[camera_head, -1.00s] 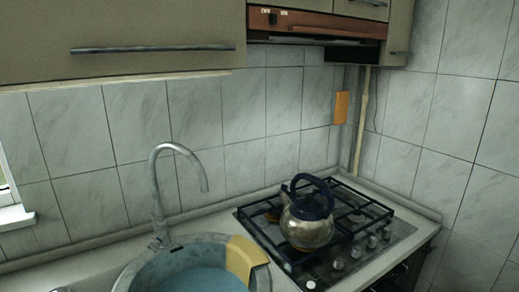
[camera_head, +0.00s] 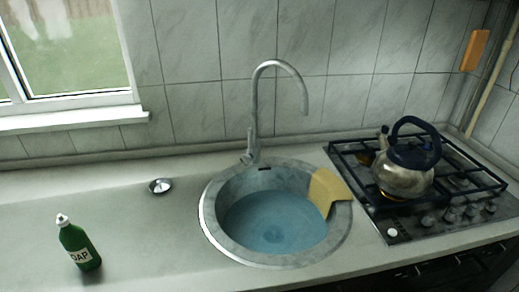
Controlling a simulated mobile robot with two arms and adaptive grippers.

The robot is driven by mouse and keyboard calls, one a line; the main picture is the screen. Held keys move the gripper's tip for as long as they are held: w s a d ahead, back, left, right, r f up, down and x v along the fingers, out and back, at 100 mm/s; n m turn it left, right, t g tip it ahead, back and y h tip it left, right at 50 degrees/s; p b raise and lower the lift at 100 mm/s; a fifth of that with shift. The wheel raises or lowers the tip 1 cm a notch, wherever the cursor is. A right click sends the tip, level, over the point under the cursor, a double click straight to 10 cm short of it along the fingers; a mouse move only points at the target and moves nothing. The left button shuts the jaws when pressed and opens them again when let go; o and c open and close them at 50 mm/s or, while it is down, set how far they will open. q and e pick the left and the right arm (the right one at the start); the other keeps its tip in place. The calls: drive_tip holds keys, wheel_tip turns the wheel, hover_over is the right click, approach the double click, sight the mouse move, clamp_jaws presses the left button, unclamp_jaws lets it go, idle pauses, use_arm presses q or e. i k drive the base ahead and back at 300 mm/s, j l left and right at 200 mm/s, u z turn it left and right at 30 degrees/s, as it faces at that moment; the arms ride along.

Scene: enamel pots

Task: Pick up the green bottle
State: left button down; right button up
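The green bottle (camera_head: 79,246) stands upright on the left part of the worktop, near its front. It has a white cap and a pale label on which the letters "OAP" can be read. It is in full view with clear space around it. Neither of my grippers shows in the head view.
A round sink (camera_head: 212,222) with bluish water is right of the bottle, with a yellow cloth (camera_head: 327,188) over its rim and a tall tap (camera_head: 254,120) behind. A small metal dish (camera_head: 160,186) lies between. A kettle (camera_head: 404,180) stands on the gas hob (camera_head: 440,207) at right.

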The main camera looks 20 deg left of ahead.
sight(74, 238)
drive_tip(key=u, duration=0.4)
drive_tip(key=j+u, duration=0.1)
drive_tip(key=u, duration=1.15)
drive_tip(key=i+u, duration=0.1)
drive_tip(key=u, duration=0.3)
drive_tip(key=z, duration=1.6)
drive_tip(key=u, duration=1.55)
